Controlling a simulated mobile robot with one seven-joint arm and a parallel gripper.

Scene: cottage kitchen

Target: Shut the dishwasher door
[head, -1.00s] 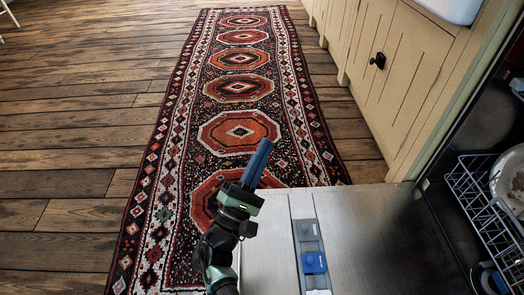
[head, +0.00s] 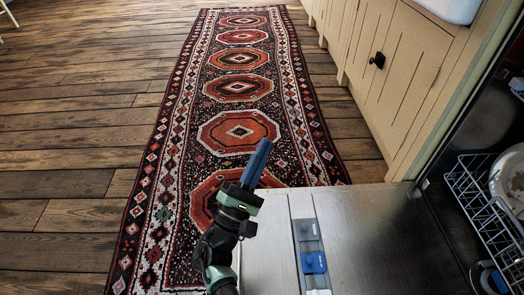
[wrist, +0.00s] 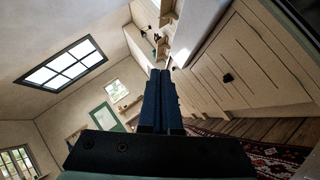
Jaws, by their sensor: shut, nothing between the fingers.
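The dishwasher door (head: 369,240) lies folded down, open, at the bottom right of the head view. Its grey inner face is up, with a detergent dispenser (head: 313,262) set in it. The dishwasher's dark cavity is at the right edge, with a wire rack (head: 478,204) inside. My gripper (head: 260,158) is shut and empty, over the rug just left of the door's far left corner in the head view. The blue fingers also show in the wrist view (wrist: 161,90), pressed together and pointing away. Whether my gripper touches the door cannot be told; they look apart.
A patterned runner rug (head: 239,99) lies on the wooden floor (head: 70,150). Cream cabinets (head: 408,85) with a black knob line the right side. A plate (head: 510,178) sits in the rack. The floor left of the rug is clear.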

